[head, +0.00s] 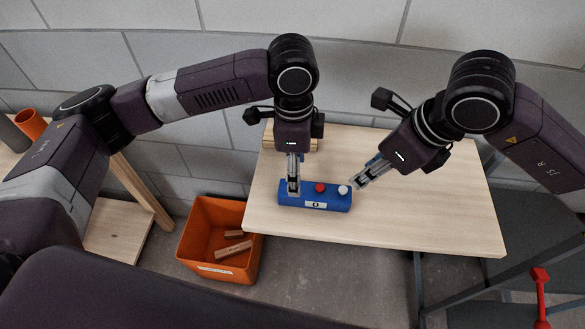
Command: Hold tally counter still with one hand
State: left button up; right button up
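The tally counter (327,200) is a long blue box near the left front part of the light wooden table. It has a red button (320,188) and a white button (343,190) on top and a small display that seems to read 0. My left gripper (293,189) points down at the counter's left end, with its fingers closed on it; the far finger is mostly hidden. My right gripper (357,185) slants down from the right, its fingertips together and empty, just beside the white button. I cannot tell whether it touches the counter.
The wooden table (430,215) is mostly clear to the right. A wooden piece (305,145) lies behind my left gripper, and something blue is partly hidden behind the right one. An orange bin (205,237) with wooden pieces stands on the floor left of the table.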

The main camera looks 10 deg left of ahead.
aim_at(314, 196)
pick_arm(q)
jog(key=shift+s+a+f, duration=0.1)
jog(key=shift+s+a, duration=0.15)
jog(key=shift+a, duration=0.15)
jog(key=shift+f, duration=0.35)
notch_tip(314, 196, down, 7)
jog(key=shift+r, duration=0.1)
pick_arm(e)
jog(key=shift+w, duration=0.1)
pick_arm(q)
jog(key=c, duration=1.4)
pick_arm(e)
grip_shut()
